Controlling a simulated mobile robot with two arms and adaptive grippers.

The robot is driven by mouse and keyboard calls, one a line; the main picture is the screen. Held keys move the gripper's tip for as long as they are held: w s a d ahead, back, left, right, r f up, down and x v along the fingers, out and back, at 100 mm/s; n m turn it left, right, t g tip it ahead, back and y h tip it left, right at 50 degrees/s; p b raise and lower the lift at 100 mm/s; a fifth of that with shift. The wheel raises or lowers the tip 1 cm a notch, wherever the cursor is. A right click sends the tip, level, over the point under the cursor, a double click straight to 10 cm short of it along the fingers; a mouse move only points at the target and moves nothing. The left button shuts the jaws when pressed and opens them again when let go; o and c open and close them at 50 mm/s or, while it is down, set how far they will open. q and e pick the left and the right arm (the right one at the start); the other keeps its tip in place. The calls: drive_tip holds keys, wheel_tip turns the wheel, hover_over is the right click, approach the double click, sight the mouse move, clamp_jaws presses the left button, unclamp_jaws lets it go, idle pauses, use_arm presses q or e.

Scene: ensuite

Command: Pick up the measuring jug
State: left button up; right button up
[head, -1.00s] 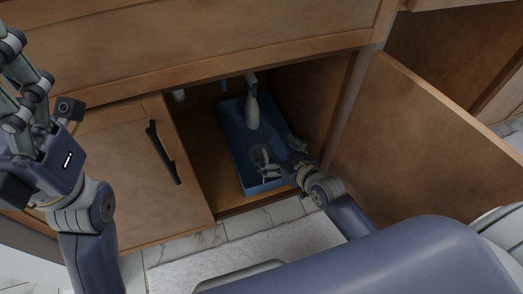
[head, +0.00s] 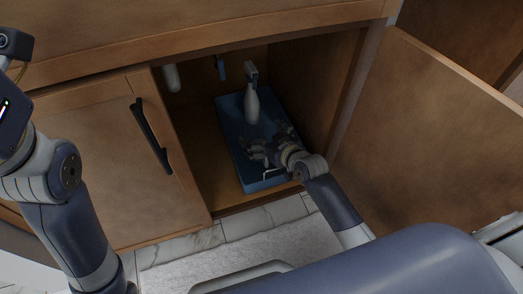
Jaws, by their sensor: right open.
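A blue bin (head: 233,150) sits on the floor of the open cabinet. My right gripper (head: 260,150) reaches into its front end from the right, with its fingers open. A pale curved edge (head: 268,169), which looks like part of the measuring jug, shows just below the fingers. Most of the jug is hidden behind the gripper, and I cannot tell whether the fingers touch it. My left arm stands at the left edge, with its fingers outside the picture.
A white spray bottle (head: 251,103) stands at the back of the bin. The open door (head: 430,135) is on the right. A closed door with a black handle (head: 152,135) is on the left. A pale mat (head: 240,250) lies on the tiled floor in front.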

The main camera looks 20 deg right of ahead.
drive_tip(key=shift+c, duration=0.3)
drive_tip(key=c, duration=1.6)
drive_tip(key=shift+r, duration=0.2)
